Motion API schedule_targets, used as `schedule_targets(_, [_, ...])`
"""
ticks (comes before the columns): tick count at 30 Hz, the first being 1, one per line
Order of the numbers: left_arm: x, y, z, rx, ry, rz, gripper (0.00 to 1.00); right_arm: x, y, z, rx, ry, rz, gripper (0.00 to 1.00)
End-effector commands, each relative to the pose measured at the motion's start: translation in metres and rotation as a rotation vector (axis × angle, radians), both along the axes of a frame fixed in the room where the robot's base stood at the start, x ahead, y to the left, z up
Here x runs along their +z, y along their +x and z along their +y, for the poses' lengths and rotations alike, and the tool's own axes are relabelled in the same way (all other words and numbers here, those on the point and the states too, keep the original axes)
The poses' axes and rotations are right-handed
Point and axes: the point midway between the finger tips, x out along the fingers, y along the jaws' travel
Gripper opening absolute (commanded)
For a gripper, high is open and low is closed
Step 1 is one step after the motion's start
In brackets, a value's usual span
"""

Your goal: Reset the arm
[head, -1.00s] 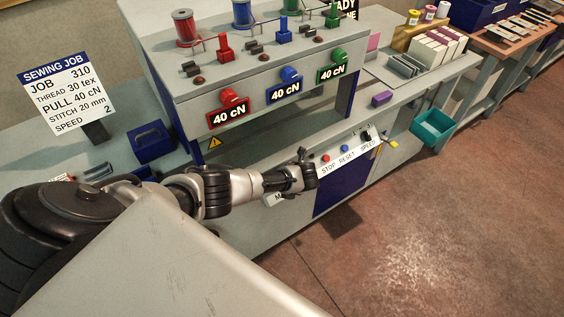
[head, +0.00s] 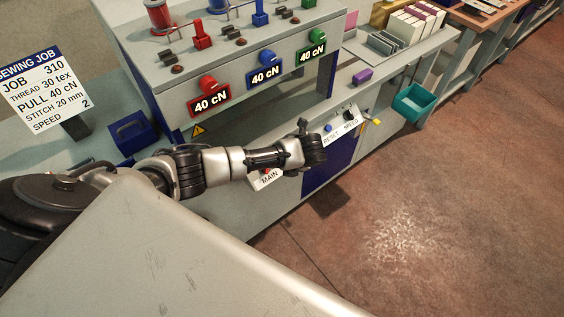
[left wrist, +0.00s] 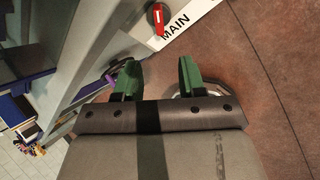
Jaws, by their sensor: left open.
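My left arm (head: 250,163) reaches in from the left in the head view, its dark end in front of the machine's front panel. In the left wrist view my left gripper (left wrist: 158,72) is open, with two green-padded fingers apart and nothing between them. A red switch (left wrist: 158,19) beside the MAIN label (left wrist: 176,37) lies beyond the fingertips. The MAIN label also shows just below my arm in the head view (head: 269,178). The blue RESET button (head: 327,128) and the black SPEED knob (head: 350,115) are just right of the arm's end. My right gripper is not in view.
Three tension dials with 40 cN displays, the red one (head: 211,103) nearest, sit on the machine's upper front. A sewing job card (head: 45,88) stands at left. A teal bin (head: 414,103) hangs at the right. Brown floor (head: 430,200) is clear.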

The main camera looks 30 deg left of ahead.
Motion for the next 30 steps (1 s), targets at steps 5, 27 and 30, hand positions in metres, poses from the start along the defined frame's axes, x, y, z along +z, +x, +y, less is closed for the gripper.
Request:
schedule_targets(5, [0.001, 0.0, 0.0, 0.001, 0.0, -0.001, 0.4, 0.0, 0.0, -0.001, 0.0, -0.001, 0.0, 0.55])
schedule_targets(27, [-0.174, -0.088, -0.02, 0.711, -0.366, -0.303, 0.4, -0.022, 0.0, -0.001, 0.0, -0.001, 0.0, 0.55])
schedule_targets(30, [-0.23, -0.139, -0.023, 1.031, -0.458, -0.391, 0.4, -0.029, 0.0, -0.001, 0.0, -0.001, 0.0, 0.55])
